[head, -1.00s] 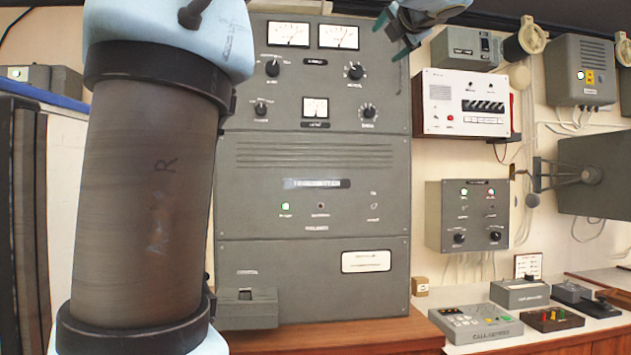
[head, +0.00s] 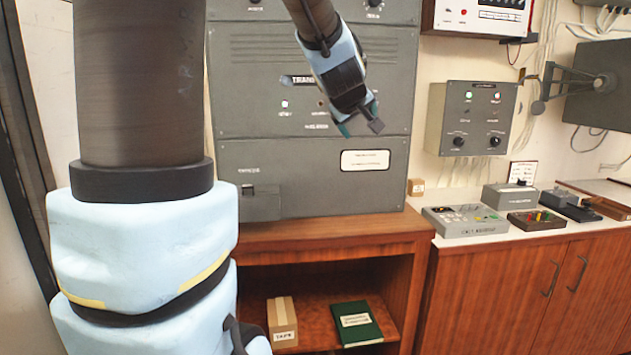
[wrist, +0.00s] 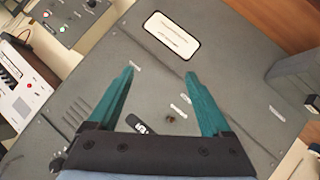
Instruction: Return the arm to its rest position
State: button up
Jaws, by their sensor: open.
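My gripper (head: 360,128) hangs in front of the grey transmitter cabinet (head: 300,180) in the head view, angled down and to the right. In the wrist view its two teal fingers (wrist: 158,88) are spread apart with nothing between them. The cabinet front (wrist: 165,70) and its white label plate (wrist: 172,36) lie beyond the fingers, and I see no contact. My arm's thick upper link and pale blue joint fill the left of the head view.
A wooden shelf (head: 310,248) below the cabinet holds a tape box (head: 282,318) and a green book (head: 357,323). At right, a counter (head: 460,238) carries a call-bell panel (head: 465,219) and small boxes. A grey control box (head: 475,120) hangs above it.

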jog(key=s+a+f+m+g+y, duration=0.2)
jog(key=s+a+f+g, duration=0.3)
jog(key=s+a+f, duration=0.3)
jog(key=s+a+f+m+g+y, duration=0.1)
jog(key=s+a+f+m+g, duration=0.2)
jog(key=s+f, duration=1.1)
jog(key=a+f+g, duration=0.2)
jog(key=a, duration=0.3)
jog(key=shift+s+a+f+m+y, duration=0.25)
jog(key=shift+a+f+m+y, duration=0.05)
jog(key=shift+a+y, duration=0.1)
